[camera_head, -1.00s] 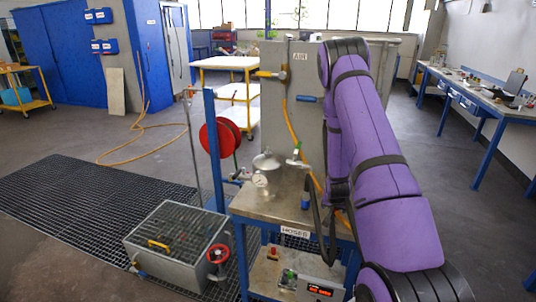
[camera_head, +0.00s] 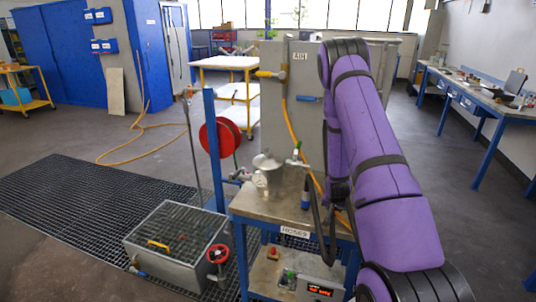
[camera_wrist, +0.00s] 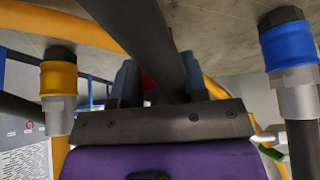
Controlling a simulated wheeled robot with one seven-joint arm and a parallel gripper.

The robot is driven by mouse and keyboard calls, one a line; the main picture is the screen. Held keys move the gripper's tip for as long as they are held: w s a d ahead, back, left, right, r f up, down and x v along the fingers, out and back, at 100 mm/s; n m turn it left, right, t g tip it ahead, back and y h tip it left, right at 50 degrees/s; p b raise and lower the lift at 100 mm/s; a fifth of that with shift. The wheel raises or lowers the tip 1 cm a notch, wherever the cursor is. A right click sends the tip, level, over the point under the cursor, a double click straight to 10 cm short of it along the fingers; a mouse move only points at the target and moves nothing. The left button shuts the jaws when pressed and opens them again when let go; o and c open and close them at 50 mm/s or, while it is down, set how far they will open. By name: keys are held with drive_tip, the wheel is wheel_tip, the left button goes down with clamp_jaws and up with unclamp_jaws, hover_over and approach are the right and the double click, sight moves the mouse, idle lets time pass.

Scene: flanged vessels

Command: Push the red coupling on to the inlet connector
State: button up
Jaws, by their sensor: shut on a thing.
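In the wrist view my gripper (camera_wrist: 157,84) is shut on the red coupling (camera_wrist: 148,78). Only a small patch of red shows between the fingers. A thick dark hose crosses in front and hides most of the coupling. In the head view my purple arm reaches down on the right, and the gripper and coupling cannot be made out. The metal vessel (camera_head: 267,168) stands on the bench left of my arm, with a round gauge on its front. I cannot pick out the inlet connector or tell whether the coupling touches it.
In the wrist view a yellow coupling (camera_wrist: 58,78) is at left and a blue coupling (camera_wrist: 287,45) at right, both near the gripper. A yellow hose runs behind. The metal-topped bench (camera_head: 262,207) has a blue post with a red reel (camera_head: 209,138) beside it.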

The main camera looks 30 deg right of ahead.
drive_tip(key=shift+r, duration=2.45)
